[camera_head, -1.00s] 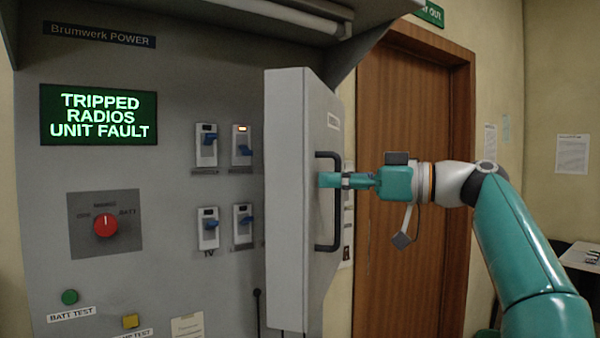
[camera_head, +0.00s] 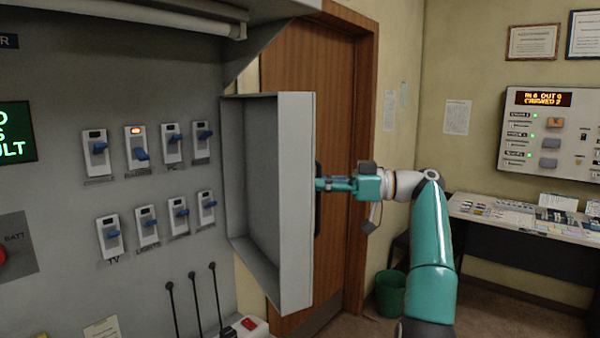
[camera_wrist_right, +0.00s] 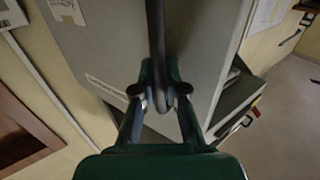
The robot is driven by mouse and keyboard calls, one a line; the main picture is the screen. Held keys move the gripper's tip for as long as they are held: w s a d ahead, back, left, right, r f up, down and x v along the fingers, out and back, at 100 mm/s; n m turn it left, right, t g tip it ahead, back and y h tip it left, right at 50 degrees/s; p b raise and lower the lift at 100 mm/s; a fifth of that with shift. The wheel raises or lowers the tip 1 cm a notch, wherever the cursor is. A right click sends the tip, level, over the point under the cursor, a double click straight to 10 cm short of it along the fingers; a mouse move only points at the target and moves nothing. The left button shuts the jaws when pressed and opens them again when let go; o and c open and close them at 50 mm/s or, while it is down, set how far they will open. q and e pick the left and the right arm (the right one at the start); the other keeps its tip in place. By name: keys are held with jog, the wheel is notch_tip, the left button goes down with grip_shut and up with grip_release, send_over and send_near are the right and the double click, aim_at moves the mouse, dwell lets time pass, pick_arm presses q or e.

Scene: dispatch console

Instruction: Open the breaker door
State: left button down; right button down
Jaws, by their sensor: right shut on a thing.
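The grey breaker door (camera_head: 270,190) stands swung out from the panel (camera_head: 75,75), with its hollow inner side facing my head camera. Behind it, two rows of breaker switches (camera_head: 148,185) are uncovered. My right gripper (camera_head: 322,184) is at the door's outer face, by the dark handle (camera_head: 317,215), which is mostly hidden behind the door edge. In the right wrist view the fingers (camera_wrist_right: 163,103) are shut around the dark handle bar (camera_wrist_right: 156,45), with the door face (camera_wrist_right: 110,45) behind. My left gripper is not in view.
A wooden door (camera_head: 320,90) stands behind the breaker door. At the right are a desk (camera_head: 520,225) with papers, a wall unit (camera_head: 560,130) with a lit display, and a green bin (camera_head: 390,292). Several black rods (camera_head: 195,300) rise below the switches.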

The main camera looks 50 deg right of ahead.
jog(key=shift+d+f, duration=0.25)
jog(key=shift+d, duration=0.1)
jog(key=shift+s+a, duration=0.1)
jog(key=shift+s, duration=0.1)
jog(key=shift+w+a, duration=0.1)
jog(key=shift+w, duration=0.05)
jog(key=shift+f, duration=0.15)
